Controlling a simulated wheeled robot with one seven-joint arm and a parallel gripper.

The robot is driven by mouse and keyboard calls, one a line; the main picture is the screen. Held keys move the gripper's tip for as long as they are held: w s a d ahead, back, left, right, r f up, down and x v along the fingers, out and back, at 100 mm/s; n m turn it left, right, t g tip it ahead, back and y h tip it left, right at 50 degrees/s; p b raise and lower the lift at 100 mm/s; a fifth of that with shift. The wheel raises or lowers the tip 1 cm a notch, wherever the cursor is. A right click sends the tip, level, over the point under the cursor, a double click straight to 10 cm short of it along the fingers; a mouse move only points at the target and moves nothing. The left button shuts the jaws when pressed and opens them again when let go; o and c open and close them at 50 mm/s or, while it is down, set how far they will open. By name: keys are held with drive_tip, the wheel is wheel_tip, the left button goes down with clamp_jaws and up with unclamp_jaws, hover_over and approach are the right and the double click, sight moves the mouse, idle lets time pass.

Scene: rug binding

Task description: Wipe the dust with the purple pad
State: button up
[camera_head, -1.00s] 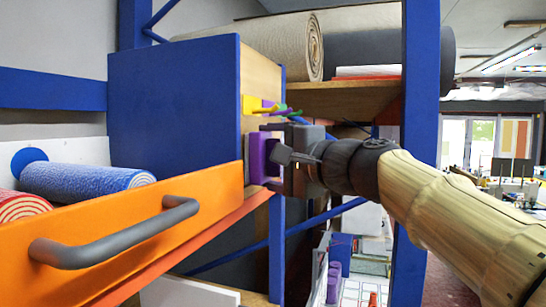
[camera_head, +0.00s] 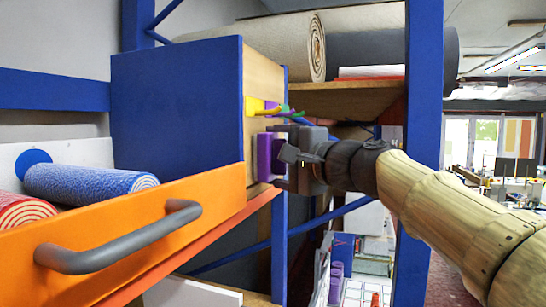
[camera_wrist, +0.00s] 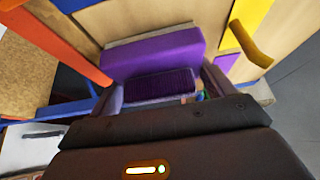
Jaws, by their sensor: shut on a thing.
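My gripper (camera_head: 282,158) is shut on the purple pad (camera_head: 265,156) beside the wooden side panel (camera_head: 257,75) of the blue cabinet. In the wrist view the purple pad (camera_wrist: 155,55) sits between the fingers, with a darker ribbed purple block nearer the camera. The pad's far face is turned toward the wood; I cannot tell whether it touches. No dust can be made out, and the pad hides the patch behind it.
Yellow, purple and green hooks (camera_head: 270,108) stick out just above the pad. An orange drawer (camera_head: 120,220) with a grey handle (camera_head: 120,240) stands open at left, holding a blue roll (camera_head: 90,183) and a red roll (camera_head: 22,210). A blue post (camera_head: 422,110) rises close to my arm.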

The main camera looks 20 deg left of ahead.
drive_tip(key=shift+w, duration=0.2)
drive_tip(key=shift+w+p, duration=0.4)
drive_tip(key=shift+w, duration=1.25)
drive_tip(key=shift+w+d+p, duration=0.15)
drive_tip(key=shift+w+p, duration=0.45)
drive_tip(key=shift+w, duration=1.05)
drive_tip(key=shift+w, duration=0.15)
drive_tip(key=shift+w+d+p, duration=0.15)
drive_tip(key=shift+w+p, duration=0.6)
drive_tip(key=shift+w, duration=0.85)
drive_tip(key=shift+w, duration=0.1)
